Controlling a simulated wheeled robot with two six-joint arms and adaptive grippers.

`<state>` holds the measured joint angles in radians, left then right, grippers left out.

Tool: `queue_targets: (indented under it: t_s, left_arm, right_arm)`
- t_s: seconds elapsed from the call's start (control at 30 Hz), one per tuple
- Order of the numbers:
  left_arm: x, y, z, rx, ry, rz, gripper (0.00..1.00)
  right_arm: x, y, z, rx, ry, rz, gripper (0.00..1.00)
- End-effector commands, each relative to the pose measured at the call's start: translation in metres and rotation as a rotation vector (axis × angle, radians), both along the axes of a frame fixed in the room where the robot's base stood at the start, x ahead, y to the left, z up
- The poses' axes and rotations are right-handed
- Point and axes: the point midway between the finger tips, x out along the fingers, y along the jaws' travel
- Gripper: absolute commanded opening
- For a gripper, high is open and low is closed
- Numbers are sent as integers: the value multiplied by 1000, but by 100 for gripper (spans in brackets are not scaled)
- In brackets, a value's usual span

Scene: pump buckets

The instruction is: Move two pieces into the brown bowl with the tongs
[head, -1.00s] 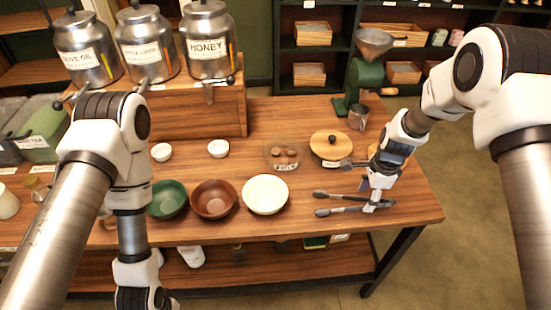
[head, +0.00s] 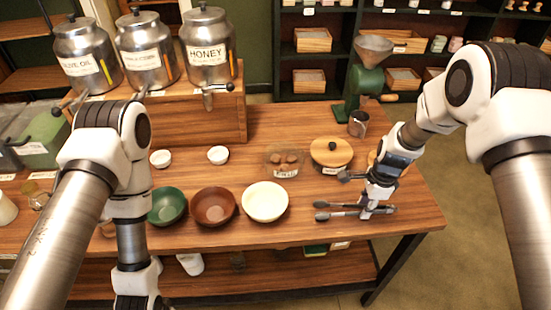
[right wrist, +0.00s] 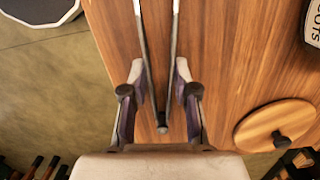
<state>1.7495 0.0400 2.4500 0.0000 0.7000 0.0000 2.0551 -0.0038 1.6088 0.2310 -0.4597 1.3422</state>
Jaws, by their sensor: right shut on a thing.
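The brown bowl (head: 214,207) stands on the table between a green bowl (head: 166,206) and a cream bowl (head: 265,202). Several round brown pieces (head: 284,160) sit in a clear labelled container behind the cream bowl. The metal tongs (head: 340,208) lie low over the table at the right, dark tips pointing left. My right gripper (head: 369,208) is shut on the tongs near their hinged end. In the right wrist view, my fingers (right wrist: 157,82) flank the tongs' two arms (right wrist: 157,50). My left arm reaches down at the left; its fingers are out of frame.
A wooden-lidded pot (head: 331,153) stands close behind the tongs. A green grinder (head: 366,85) and a metal cup (head: 358,123) are at the back right. Two small white bowls (head: 218,154) stand behind the coloured bowls. Clear wood lies between the cream bowl and the tongs.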

Motion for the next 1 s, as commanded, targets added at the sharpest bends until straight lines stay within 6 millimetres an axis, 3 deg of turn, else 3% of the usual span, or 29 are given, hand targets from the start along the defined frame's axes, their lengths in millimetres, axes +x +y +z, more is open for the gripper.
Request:
queue_targets:
  t_s: [0.1,0.7,1.0]
  left_arm:
    - [0,0,22,0,0,0,76]
    - [0,0,97,0,-1,0,76]
    - [0,0,98,0,0,0,76]
  right_arm:
    - [0,0,25,0,-1,0,24]
    - [0,0,114,0,-1,0,24]
    - [0,0,116,0,-1,0,24]
